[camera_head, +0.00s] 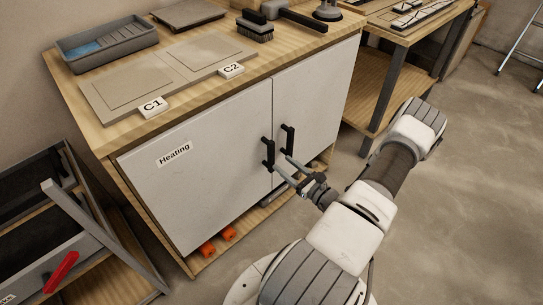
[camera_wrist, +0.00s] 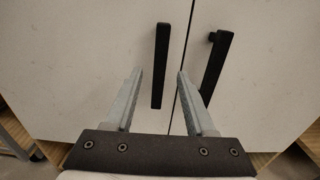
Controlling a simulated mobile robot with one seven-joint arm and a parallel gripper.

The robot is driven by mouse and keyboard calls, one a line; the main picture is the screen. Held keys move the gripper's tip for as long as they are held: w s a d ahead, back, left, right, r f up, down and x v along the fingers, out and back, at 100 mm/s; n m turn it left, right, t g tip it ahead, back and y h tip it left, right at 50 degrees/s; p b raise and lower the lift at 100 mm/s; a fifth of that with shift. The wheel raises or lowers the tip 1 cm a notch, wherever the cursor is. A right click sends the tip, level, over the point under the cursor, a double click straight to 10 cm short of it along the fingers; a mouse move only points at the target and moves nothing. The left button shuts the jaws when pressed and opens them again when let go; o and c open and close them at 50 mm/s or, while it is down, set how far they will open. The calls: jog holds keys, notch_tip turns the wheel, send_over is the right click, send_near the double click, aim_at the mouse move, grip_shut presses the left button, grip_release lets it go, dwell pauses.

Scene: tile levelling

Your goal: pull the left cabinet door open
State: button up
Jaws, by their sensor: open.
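The left cabinet door (camera_head: 205,185) is a light grey panel with a "Heating" label, and it looks shut. Its black bar handle (camera_head: 268,154) is near the seam with the right door; it also shows in the wrist view (camera_wrist: 160,65). My gripper (camera_head: 282,162) is open in front of the doors, its fingertips close to the lower part of the left handle. In the wrist view, the left handle appears between my two fingers (camera_wrist: 160,76). I cannot tell whether a finger touches it. The right finger lies between the two handles in the picture.
The right door (camera_head: 325,92) is shut; its black handle (camera_head: 290,139) is close beside my right finger. Tiles, a tray (camera_head: 108,42) and a brush (camera_head: 254,28) lie on the worktop. A shelf rack (camera_head: 100,235) stands at left. Orange items (camera_head: 208,248) lie below the door. The floor in front is clear.

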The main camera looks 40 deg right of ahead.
aim_at(273, 156)
jog(key=w, duration=0.4)
jog(key=w+b, duration=0.1)
jog(key=w, duration=0.2)
jog(key=shift+a, duration=0.25)
grip_shut()
dwell(1.1)
